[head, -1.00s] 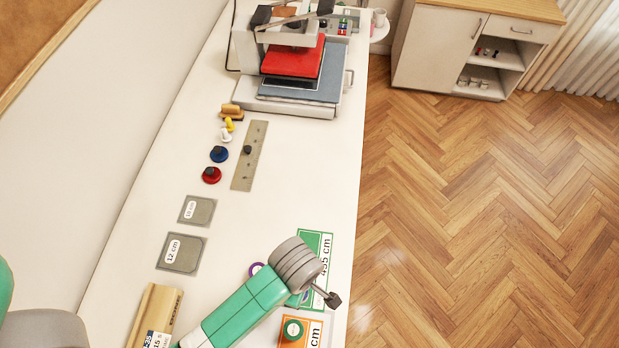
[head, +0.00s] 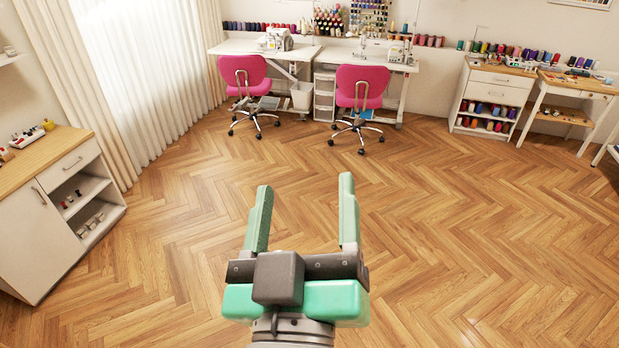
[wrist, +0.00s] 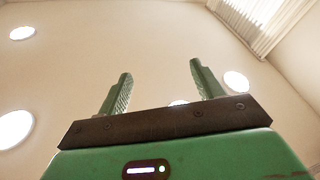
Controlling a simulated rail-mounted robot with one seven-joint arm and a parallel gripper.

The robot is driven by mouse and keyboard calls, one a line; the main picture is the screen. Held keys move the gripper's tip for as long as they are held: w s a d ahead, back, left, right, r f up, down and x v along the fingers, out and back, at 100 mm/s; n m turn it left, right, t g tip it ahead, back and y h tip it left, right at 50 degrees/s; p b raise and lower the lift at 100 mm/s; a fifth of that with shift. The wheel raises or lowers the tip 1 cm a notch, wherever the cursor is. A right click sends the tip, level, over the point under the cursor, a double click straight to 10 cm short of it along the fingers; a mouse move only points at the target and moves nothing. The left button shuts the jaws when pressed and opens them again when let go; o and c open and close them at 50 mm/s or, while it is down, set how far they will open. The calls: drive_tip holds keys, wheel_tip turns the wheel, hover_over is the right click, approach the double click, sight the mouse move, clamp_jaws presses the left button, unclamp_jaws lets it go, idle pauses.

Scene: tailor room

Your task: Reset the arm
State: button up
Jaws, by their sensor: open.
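My gripper (head: 303,215) is in the lower middle of the head view, above the open wooden floor. Its two green fingers are spread apart with nothing between them. The wrist view also shows my gripper (wrist: 160,92) with both fingers apart and empty, against a plain pale ceiling with round lights. No part of the gripper touches anything in view.
Herringbone floor (head: 430,230) lies clear around my gripper. A white cabinet (head: 60,215) with a wooden top stands at the left. Two pink chairs (head: 362,85) stand before white sewing tables (head: 385,62) at the back. A shelf unit (head: 490,95) with thread spools stands back right.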

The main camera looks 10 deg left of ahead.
drive_tip(key=s+d+r+m+t+h, duration=0.2)
drive_tip(key=s+d+r+m+t, duration=0.2)
drive_tip(key=r, duration=0.6)
drive_tip(key=shift+s+d+m, duration=0.3)
drive_tip(key=shift+d+m, duration=0.1)
drive_tip(key=shift+d, duration=0.25)
